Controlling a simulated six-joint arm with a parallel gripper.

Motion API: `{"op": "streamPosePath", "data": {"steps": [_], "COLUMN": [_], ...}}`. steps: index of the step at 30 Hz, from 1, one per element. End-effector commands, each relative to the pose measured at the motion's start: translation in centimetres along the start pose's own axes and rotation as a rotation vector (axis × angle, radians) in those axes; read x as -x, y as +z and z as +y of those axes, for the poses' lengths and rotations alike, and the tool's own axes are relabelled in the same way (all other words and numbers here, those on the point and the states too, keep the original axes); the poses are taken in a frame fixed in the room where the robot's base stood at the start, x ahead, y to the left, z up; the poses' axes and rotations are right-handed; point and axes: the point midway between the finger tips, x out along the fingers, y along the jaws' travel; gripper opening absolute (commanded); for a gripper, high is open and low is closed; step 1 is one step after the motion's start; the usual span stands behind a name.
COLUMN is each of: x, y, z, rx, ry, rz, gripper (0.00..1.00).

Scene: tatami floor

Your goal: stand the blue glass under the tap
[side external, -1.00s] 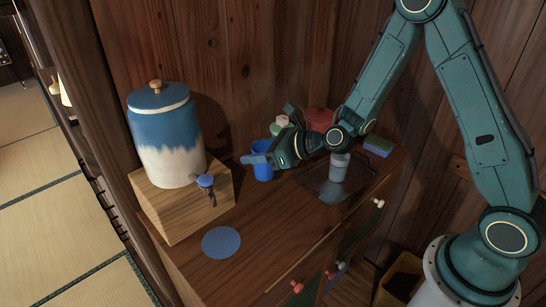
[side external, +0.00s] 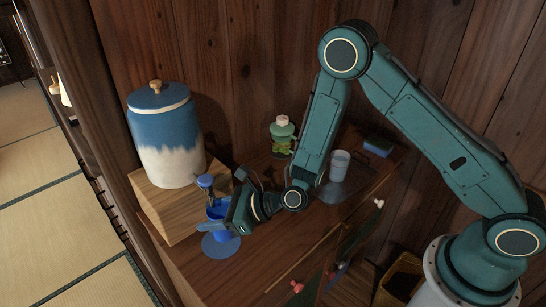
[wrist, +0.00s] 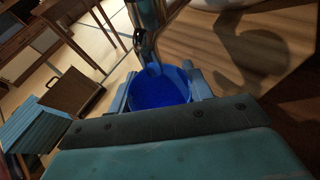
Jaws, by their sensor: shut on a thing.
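The blue glass (side external: 219,211) is upright between the fingers of my gripper (side external: 218,226). In the wrist view the glass (wrist: 160,92) shows its open rim and deep blue inside, with a finger on each side. The tap (wrist: 147,38) appears just above and beyond the rim in the wrist view. The glass is over the round blue mat (side external: 212,251). My gripper hides its lower part, so I cannot tell whether it touches the mat.
A blue and white lidded jar (side external: 165,138) stands on the wooden block (side external: 165,216) behind the tap. A green bottle (side external: 282,136), a clear glass (side external: 339,166) on a dark tray and a blue sponge (side external: 378,145) stand to the right. The cabinet top's front is clear.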

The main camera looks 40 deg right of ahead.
Motion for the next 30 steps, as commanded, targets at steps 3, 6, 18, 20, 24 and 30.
{"op": "streamPosePath", "data": {"steps": [3,6,18,20,24,30], "x": [-0.2,-0.4,-0.5,-0.6,-0.8,-1.5], "y": [0.8,1.3,1.9,1.8,1.2,-0.4], "z": [-0.1,-0.1,0.0,0.0,0.0,0.0], "rx": [0.013,0.025,0.042,0.042,0.041,0.04], "ry": [0.033,0.06,0.096,0.096,0.095,0.095], "rz": [-0.002,-0.003,-0.004,-0.004,-0.002,-0.001], "gripper": [0.21,0.21,0.21,0.21,0.21,0.21]}}
